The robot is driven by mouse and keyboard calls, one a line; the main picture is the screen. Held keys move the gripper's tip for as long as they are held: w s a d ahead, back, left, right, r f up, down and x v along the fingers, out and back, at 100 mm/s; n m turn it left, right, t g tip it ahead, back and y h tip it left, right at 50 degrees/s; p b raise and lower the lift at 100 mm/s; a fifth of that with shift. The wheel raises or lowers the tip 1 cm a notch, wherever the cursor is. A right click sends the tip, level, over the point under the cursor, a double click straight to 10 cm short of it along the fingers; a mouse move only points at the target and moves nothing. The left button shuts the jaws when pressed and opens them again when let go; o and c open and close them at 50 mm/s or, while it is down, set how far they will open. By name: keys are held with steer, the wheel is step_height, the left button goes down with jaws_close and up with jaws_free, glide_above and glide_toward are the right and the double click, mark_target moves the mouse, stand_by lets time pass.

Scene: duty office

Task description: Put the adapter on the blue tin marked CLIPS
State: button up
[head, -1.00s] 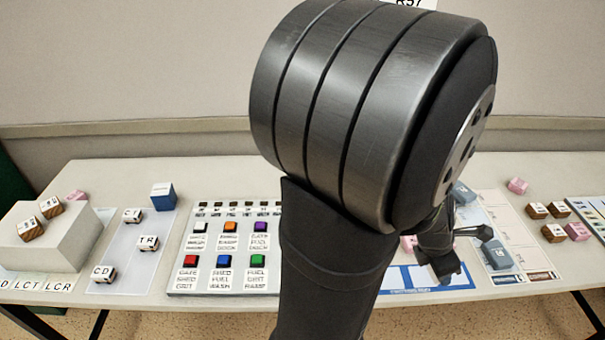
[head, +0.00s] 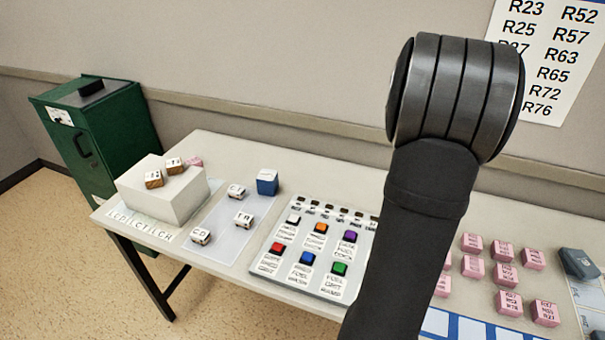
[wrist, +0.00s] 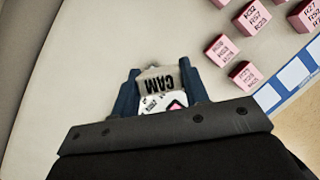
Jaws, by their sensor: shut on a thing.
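My gripper (wrist: 160,76) shows in the wrist view, its two dark blue fingers shut on a grey-beige block marked CAM (wrist: 163,82), with the lettering upside down. This block may be the adapter; I cannot confirm it. A white piece with small print and a pink patch (wrist: 158,102) shows just below it, partly hidden by the gripper body. In the head view a small blue box (head: 267,186) with a pale top stands behind the lettered blocks. It may be the blue tin, but its marking is unreadable. My arm hides the gripper in the head view.
A button panel (head: 282,292) lies mid-table. A white box (head: 165,205) bearing small blocks stands at the left end. Several pink blocks (head: 505,273) lie on the right, near a blue-grey case (head: 578,263). A green cabinet (head: 125,125) stands beyond the left end.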

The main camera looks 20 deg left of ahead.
steer(key=w+a+r+n+y, duration=0.1)
steer(key=w+a+n, duration=0.1)
steer(key=a, duration=0.7)
steer(key=w+a+n, duration=0.2)
steer(key=w+a, duration=0.1)
steer(key=a, duration=0.6)
steer(key=n+y, duration=0.2)
steer(key=n, duration=0.1)
glide_above(269, 172)
steer(key=s, duration=0.1)
steer(key=shift+t, duration=0.4)
steer(key=f, duration=0.5)
steer(key=shift+s+d, duration=0.2)
steer(key=shift+a+f, duration=0.3)
steer(key=shift+f, duration=1.85)
steer(key=shift+f, duration=0.1)
steer(key=o, duration=0.5)
steer(key=shift+f, duration=0.1)
steer(key=o, duration=0.4)
steer(key=shift+o, duration=0.2)
